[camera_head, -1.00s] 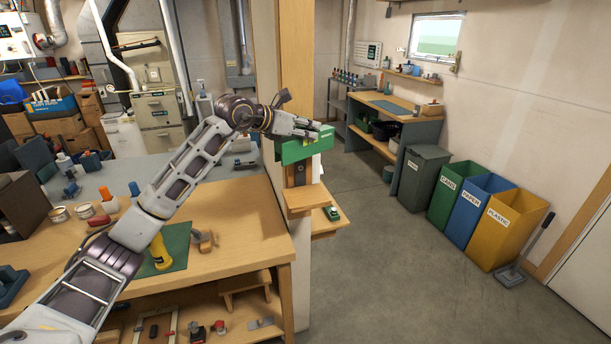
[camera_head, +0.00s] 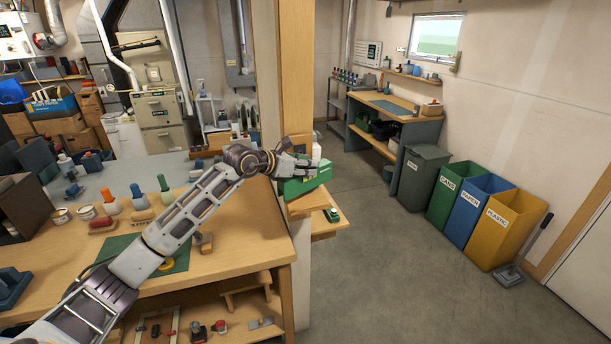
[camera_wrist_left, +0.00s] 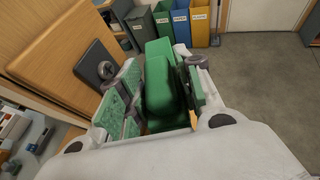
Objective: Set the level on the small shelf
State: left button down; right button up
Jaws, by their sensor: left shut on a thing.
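The level is a green block (camera_head: 308,183), held in front of the wooden post just over the small shelf (camera_head: 308,203), a little wooden ledge on that post. I cannot tell whether its underside touches the shelf. My left gripper (camera_head: 303,168) is shut on the level from above and behind. In the left wrist view the green level (camera_wrist_left: 159,85) sits between the two fingers, and the shelf beneath is mostly hidden. My right gripper is not in view.
A lower ledge (camera_head: 324,228) carries a small green object (camera_head: 332,214). The workbench (camera_head: 240,235) on the left holds bottles, brushes and tools. A dark round-knobbed fitting (camera_wrist_left: 104,70) is on the post close to the gripper. Open floor lies to the right, before several bins.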

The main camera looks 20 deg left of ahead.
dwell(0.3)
pick_arm(q)
jog(key=shift+f+p, duration=0.3)
jog(key=shift+f, duration=1.65)
jog(key=shift+f, duration=0.15)
jog(key=c, duration=1)
grip_release()
jog(key=shift+s+a, duration=0.1)
jog(key=shift+b+v, duration=1.2)
jog(key=shift+v, duration=4.75)
